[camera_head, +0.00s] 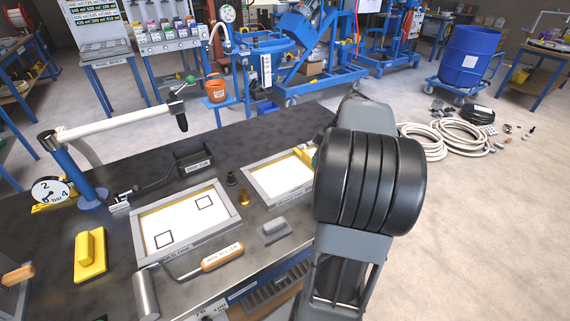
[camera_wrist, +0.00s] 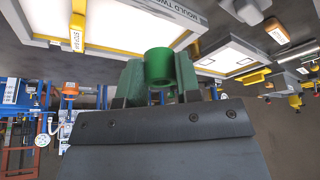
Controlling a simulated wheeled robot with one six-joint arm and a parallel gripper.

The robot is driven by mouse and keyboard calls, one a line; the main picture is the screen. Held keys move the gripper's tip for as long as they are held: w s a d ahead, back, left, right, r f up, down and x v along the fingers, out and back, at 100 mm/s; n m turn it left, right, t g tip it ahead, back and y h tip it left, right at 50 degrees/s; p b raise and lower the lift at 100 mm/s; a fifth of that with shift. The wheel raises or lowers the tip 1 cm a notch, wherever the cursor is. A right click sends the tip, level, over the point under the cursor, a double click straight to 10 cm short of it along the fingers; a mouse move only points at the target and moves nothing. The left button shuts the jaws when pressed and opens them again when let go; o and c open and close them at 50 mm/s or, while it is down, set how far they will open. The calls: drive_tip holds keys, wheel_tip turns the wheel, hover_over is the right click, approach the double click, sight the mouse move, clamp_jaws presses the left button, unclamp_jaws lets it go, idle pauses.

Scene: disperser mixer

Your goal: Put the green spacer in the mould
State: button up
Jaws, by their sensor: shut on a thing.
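The green spacer (camera_wrist: 160,67), a short hollow cylinder, is held between the two fingers of my gripper (camera_wrist: 159,82) in the wrist view. The white-floored mould labelled mould two (camera_wrist: 128,22) lies beyond the spacer, at the top of the wrist view; the spacer overlaps its edge in the picture. I cannot tell the gap between them. In the head view this mould (camera_head: 285,182) has a grey frame and is partly covered by my arm, which also hides my gripper and the spacer. Mould one (camera_head: 190,220), with two outlined squares on its floor, lies to its left.
A roller with an orange handle (camera_head: 222,257), a grey block (camera_head: 273,230) and a yellow float (camera_head: 90,254) lie on the dark table. A black tray (camera_head: 194,160) and two small knobbed pieces (camera_head: 243,197) stand near the moulds. A blue post (camera_head: 78,178) carries a white arm at left.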

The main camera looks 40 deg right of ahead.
drive_tip(key=w+a+f, duration=0.1)
drive_tip(key=w+f, duration=0.2)
drive_tip(key=w, duration=0.5)
hover_over(283, 174)
drive_tip(key=s+d, duration=0.1)
drive_tip(key=s, duration=0.1)
drive_tip(key=f, duration=0.5)
drive_tip(key=shift+w+f+p, duration=0.2)
drive_tip(key=shift+f+p, duration=0.05)
drive_tip(key=shift+p, duration=0.05)
drive_tip(key=shift+w+a+f, duration=0.1)
drive_tip(key=shift+w+f, duration=0.25)
drive_tip(key=shift+f, duration=0.1)
drive_tip(key=shift+w+f, duration=0.15)
drive_tip(key=shift+f, duration=1.55)
drive_tip(key=shift+f, duration=0.2)
drive_tip(key=o, duration=1)
drive_tip(key=shift+c, duration=0.2)
drive_tip(key=shift+r, duration=0.2)
